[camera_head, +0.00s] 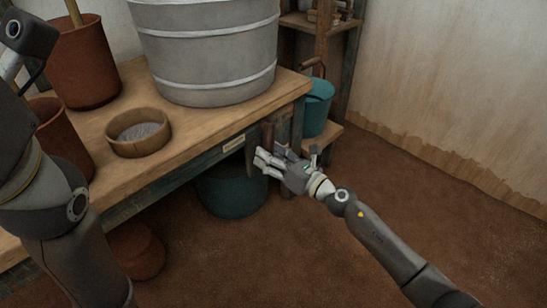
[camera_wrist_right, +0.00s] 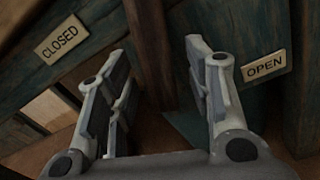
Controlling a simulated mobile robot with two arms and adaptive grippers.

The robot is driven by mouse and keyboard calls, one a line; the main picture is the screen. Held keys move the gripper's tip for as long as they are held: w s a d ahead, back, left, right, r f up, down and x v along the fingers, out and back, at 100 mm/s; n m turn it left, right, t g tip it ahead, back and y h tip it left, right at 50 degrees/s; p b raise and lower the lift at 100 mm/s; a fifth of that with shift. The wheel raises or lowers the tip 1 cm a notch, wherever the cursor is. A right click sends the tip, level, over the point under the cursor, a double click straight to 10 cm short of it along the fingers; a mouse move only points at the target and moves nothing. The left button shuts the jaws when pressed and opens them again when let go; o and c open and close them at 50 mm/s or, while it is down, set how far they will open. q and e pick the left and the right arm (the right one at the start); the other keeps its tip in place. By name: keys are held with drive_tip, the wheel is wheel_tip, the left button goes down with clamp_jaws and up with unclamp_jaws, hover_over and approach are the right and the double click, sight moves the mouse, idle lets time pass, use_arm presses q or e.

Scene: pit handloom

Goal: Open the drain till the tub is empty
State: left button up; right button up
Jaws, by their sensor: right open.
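The grey metal tub (camera_head: 205,50) stands on the wooden bench; its inside is out of view. In the right wrist view, a brown upright bar (camera_wrist_right: 152,45), likely the drain lever, stands between a CLOSED label (camera_wrist_right: 60,40) on the left and an OPEN label (camera_wrist_right: 264,65) on the right. A pale label (camera_head: 234,143) also shows on the bench front in the head view. My right gripper (camera_head: 266,160) is open at the bench's front edge. The bar shows between its fingers (camera_wrist_right: 160,90); I cannot tell whether they touch it. Only my left arm shows, not its gripper.
A teal bucket (camera_head: 232,190) stands under the bench, below my right gripper. Another teal bucket (camera_head: 317,105) stands on a low shelf behind. A wooden bowl (camera_head: 138,145) and reddish pots (camera_head: 85,65) are on the bench. The floor at right is clear.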

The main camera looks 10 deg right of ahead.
drive_tip(key=v, duration=1.2)
